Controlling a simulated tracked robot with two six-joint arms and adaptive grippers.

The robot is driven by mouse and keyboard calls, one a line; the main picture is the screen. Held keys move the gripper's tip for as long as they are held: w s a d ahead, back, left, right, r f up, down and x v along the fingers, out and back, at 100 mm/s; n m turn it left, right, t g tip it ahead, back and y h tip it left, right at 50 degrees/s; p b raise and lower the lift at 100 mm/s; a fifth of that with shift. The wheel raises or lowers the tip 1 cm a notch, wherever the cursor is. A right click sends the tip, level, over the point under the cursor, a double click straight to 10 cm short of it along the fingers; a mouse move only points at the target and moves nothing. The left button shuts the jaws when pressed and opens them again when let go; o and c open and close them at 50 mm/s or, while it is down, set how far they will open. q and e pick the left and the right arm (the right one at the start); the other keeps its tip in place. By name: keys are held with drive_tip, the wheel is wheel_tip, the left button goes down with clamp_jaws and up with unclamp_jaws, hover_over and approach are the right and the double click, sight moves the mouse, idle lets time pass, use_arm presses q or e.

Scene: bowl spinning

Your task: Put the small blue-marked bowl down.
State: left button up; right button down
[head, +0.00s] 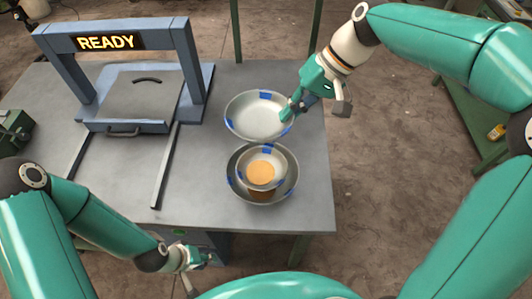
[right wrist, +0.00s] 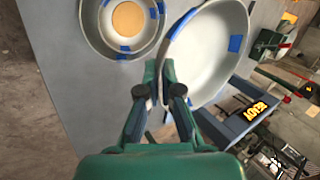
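A wide pale bowl (head: 255,118) with blue marks is at the right of the table in the head view, its rim at my right gripper (head: 292,108). In the right wrist view, the fingers (right wrist: 161,85) are closed on the rim of this bowl (right wrist: 208,58). A small blue-marked bowl (head: 262,155) with an orange disc in its bottom sits inside a larger grey bowl (head: 238,189) just in front. Both also show in the right wrist view, as the small bowl (right wrist: 128,38) and the grey bowl (right wrist: 88,30). My left gripper (head: 203,259) is at the table's front edge, away from the bowls; its fingers are unclear.
A blue-grey frame (head: 181,45) with a READY sign (head: 109,42) stands at the back left over a grey plate (head: 140,95). A bar (head: 165,165) lies left of the bowls. The table (head: 125,185) is bare at the front left.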

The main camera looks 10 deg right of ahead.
drive_tip(key=shift+f, duration=0.35)
wheel_tip(320, 180, down, 19)
drive_tip(key=shift+d+r+p, duration=0.1)
drive_tip(key=shift+d+p, duration=0.05)
drive_tip(key=shift+p, duration=0.35)
drive_tip(key=c, duration=1.3)
unclamp_jaws()
drive_tip(key=b+v, duration=0.1)
drive_tip(key=v, duration=1.1)
drive_tip(key=shift+s, duration=0.15)
